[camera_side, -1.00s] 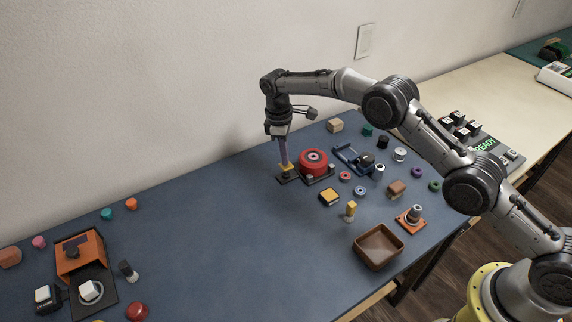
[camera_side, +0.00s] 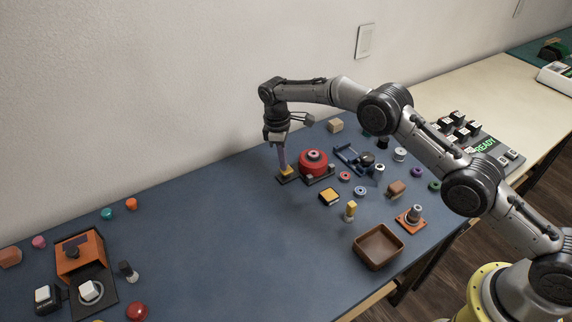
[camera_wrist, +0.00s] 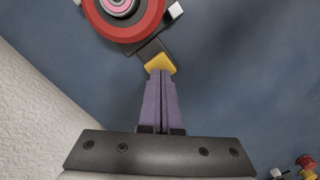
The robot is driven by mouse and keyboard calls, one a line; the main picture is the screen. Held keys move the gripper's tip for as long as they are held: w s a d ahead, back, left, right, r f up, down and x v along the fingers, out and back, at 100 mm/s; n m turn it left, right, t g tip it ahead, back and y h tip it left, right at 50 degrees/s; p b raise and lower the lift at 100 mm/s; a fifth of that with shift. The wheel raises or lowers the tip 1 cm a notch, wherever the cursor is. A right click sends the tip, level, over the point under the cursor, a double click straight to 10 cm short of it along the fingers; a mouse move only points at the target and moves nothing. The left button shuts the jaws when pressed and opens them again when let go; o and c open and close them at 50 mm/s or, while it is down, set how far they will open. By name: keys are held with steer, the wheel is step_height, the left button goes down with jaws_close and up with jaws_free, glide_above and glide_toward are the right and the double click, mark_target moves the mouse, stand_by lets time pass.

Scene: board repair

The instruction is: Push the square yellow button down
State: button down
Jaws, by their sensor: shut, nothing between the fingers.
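The square yellow button (camera_side: 287,171) sits on a dark base beside a red round part (camera_side: 313,161). In the wrist view the button (camera_wrist: 160,64) shows just beyond my fingertips. My gripper (camera_side: 283,167) is shut and empty, with its purple fingers pointing down. In the wrist view the closed fingertips (camera_wrist: 160,74) overlap the near edge of the button and appear to touch its top. The fingers hide part of the button, and I cannot tell how far down it is pressed.
The red part's black base, with grey blocks, lies right beside the button. A blue fixture (camera_side: 347,158), a yellow-topped block (camera_side: 329,196) and a brown tray (camera_side: 378,246) stand to the right. The blue mat (camera_side: 205,230) is clear to the left.

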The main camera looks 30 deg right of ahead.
steer(key=shift+w+a+r, duration=0.2)
steer(key=shift+w+a, duration=0.2)
steer(key=shift+a, duration=0.1)
steer(key=shift+w+a+r, duration=0.2)
steer(key=shift+w+a, duration=0.2)
steer(key=shift+a, duration=0.05)
steer(key=shift+r, duration=0.1)
steer(key=s+d+r, duration=0.3)
steer(key=s+r, duration=1)
steer(key=shift+s+d, duration=0.15)
steer(key=shift+s, duration=0.15)
stand_by(0.4)
